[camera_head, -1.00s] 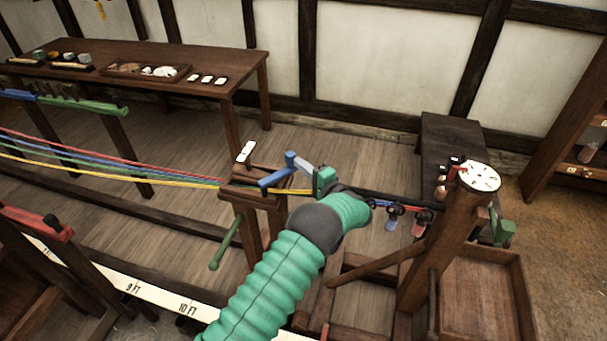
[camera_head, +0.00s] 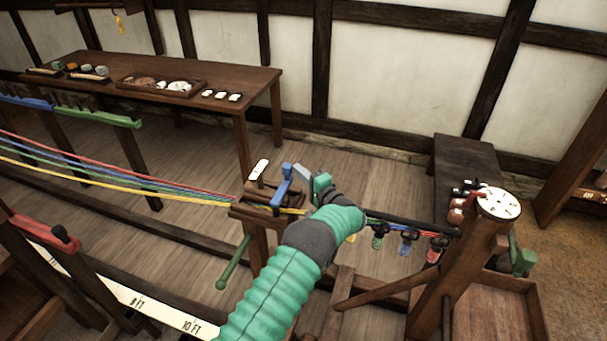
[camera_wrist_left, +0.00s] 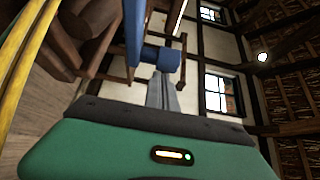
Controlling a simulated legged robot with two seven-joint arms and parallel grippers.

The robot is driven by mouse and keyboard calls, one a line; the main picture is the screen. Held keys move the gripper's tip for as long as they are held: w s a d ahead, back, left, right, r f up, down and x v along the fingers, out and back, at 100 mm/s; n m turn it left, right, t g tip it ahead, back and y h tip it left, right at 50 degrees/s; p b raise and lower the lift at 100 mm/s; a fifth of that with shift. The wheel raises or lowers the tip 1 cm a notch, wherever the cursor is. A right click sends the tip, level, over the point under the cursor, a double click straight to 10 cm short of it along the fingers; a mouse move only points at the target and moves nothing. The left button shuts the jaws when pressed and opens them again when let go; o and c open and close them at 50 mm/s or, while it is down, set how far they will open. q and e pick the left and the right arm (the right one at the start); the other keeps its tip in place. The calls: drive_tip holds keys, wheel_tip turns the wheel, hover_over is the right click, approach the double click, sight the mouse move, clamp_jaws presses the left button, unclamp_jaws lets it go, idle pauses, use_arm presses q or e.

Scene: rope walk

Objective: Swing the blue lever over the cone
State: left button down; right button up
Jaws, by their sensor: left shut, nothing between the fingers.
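The blue lever (camera_head: 281,188) stands steeply on top of the wooden post (camera_head: 258,238), with its round knob at the upper end. In the left wrist view the lever's blue arm (camera_wrist_left: 134,32) and knob (camera_wrist_left: 162,58) are just beyond my fingers. My left gripper (camera_head: 304,173) is shut and empty, right beside the knob on its right. The grey fingertips (camera_wrist_left: 163,82) seem to touch the knob, but I cannot be sure. The cone is not clearly distinguishable among the brown wooden parts on the post top. My right gripper is out of view.
Coloured ropes (camera_head: 130,183) run from the left to the post. A green handle (camera_head: 234,264) sticks out below its top. To the right, several hooks hang by a post with a white dial (camera_head: 499,204). A long table (camera_head: 190,110) stands behind.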

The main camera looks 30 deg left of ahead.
use_arm(q)
drive_tip(key=shift+d, duration=0.2)
idle(0.3)
drive_tip(key=v, duration=0.7)
drive_tip(key=shift+d+b, duration=0.25)
drive_tip(key=shift+b, duration=0.15)
drive_tip(key=shift+a, duration=0.15)
